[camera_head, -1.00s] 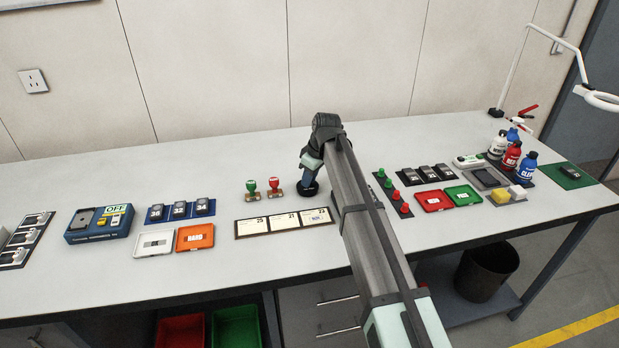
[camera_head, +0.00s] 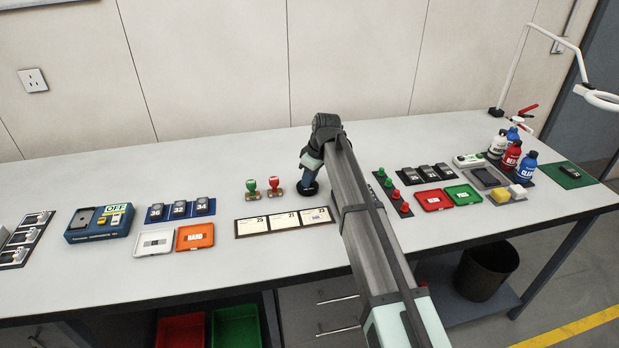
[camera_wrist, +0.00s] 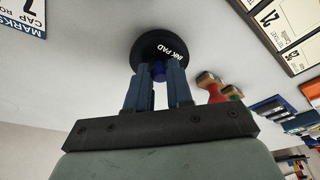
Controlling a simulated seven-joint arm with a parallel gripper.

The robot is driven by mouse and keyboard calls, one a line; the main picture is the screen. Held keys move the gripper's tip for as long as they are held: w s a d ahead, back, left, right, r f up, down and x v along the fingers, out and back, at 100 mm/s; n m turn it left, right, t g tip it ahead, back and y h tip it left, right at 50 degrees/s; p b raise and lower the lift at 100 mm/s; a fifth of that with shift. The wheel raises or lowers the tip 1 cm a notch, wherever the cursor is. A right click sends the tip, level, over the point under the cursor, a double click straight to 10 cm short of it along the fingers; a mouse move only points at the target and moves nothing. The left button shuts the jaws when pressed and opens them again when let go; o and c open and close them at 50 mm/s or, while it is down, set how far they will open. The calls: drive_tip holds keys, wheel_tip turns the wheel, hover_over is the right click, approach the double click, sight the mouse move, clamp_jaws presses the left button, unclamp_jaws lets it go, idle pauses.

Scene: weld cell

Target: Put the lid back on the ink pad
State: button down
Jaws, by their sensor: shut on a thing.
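My gripper (camera_wrist: 157,76) is shut on the knob. In the head view my gripper (camera_head: 310,178) points down at the bench, right of the two stamps, with the black disc (camera_head: 308,189) below it at or close to the bench top. The underside of the disc is hidden, so I cannot tell whether the pad is beneath it.
A green-topped stamp (camera_head: 251,188) and a red-topped stamp (camera_head: 274,186) stand just left of my gripper. A card holder (camera_head: 284,221) lies in front. Green and red pegs (camera_head: 393,192) stand to the right, behind my arm. The bench behind the stamps is clear.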

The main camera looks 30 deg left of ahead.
idle(0.4)
drive_tip(key=shift+c, duration=2.3)
unclamp_jaws()
drive_tip(key=shift+r, duration=0.1)
drive_tip(key=shift+r, duration=3.4)
clamp_jaws()
drive_tip(key=shift+f, duration=2.65)
